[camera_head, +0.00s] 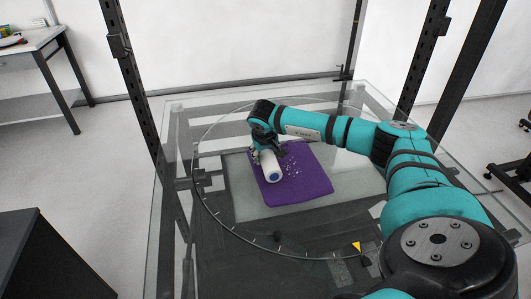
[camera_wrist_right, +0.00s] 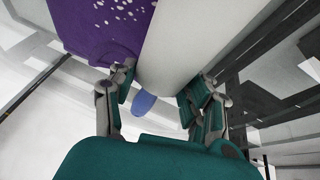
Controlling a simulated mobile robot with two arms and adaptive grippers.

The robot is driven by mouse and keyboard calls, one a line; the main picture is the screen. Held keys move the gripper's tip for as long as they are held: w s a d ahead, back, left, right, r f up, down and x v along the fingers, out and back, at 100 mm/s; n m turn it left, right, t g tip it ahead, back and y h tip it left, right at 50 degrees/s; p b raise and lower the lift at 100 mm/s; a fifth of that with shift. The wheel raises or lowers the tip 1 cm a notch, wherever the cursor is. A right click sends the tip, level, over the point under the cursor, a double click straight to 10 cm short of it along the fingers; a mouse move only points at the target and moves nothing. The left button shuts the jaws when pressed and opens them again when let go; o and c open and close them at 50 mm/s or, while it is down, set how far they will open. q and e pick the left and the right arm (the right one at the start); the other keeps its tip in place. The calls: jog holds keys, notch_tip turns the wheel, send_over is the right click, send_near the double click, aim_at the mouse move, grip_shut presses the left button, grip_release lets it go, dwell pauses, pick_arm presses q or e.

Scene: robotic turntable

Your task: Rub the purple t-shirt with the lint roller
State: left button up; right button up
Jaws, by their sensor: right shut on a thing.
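The purple t-shirt (camera_head: 310,183) lies folded flat on the glass turntable, with several small white specks near its middle. The lint roller (camera_head: 269,165) is a white cylinder with a blue end, and it is over the left part of the shirt. My right gripper (camera_head: 261,151) is shut on the lint roller from above. In the right wrist view the white roller (camera_wrist_right: 185,45) runs between the fingers of the gripper (camera_wrist_right: 160,105), with a blue part showing below it. The purple shirt (camera_wrist_right: 95,30) is beside it there. I cannot tell whether the roller touches the cloth. My left gripper is not in view.
The round glass turntable (camera_head: 222,214) sits inside a dark metal frame with posts (camera_head: 133,85). A yellow marker (camera_head: 356,246) is at its front edge. A side table (camera_head: 35,45) stands at the far left and a dark cabinet (camera_head: 40,255) at the near left.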

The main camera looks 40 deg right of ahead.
jog(key=shift+f+b, duration=0.6)
jog(key=shift+f, duration=0.3)
jog(key=shift+d, duration=0.15)
